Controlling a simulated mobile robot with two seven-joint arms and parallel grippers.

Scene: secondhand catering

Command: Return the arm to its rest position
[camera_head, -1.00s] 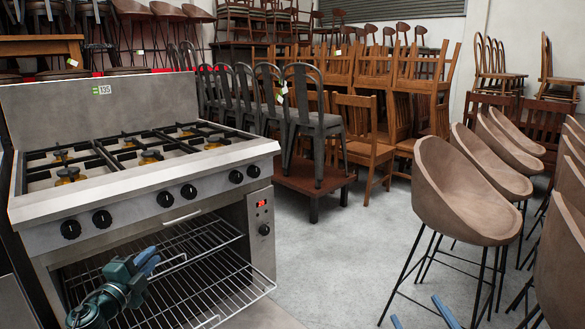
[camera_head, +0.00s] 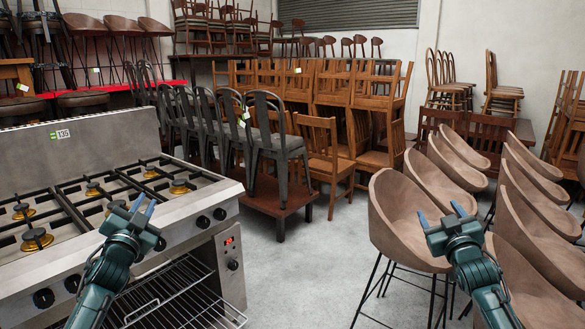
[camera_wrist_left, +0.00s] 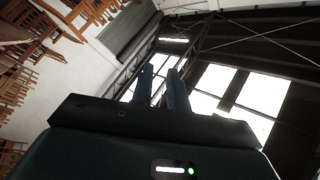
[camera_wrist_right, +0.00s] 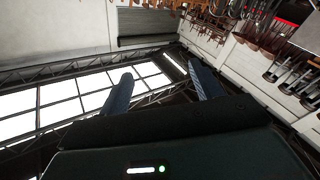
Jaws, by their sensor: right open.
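My left gripper (camera_head: 143,207) is raised in front of the stove's right part in the head view, empty, its two blue fingers close together with a narrow gap. In the left wrist view its fingers (camera_wrist_left: 160,85) point up toward the ceiling windows. My right gripper (camera_head: 441,212) is raised in front of the brown bucket stools, its blue fingers wide apart with nothing between them. In the right wrist view its fingers (camera_wrist_right: 162,85) also point up toward the ceiling and windows.
A steel gas stove (camera_head: 186,204) with an open oven rack (camera_head: 165,300) stands at the left. Brown bucket stools (camera_head: 402,215) crowd the right. Grey metal chairs (camera_head: 275,140) stand on a low wooden platform (camera_head: 270,205). Clear floor (camera_head: 310,250) lies between stove and stools.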

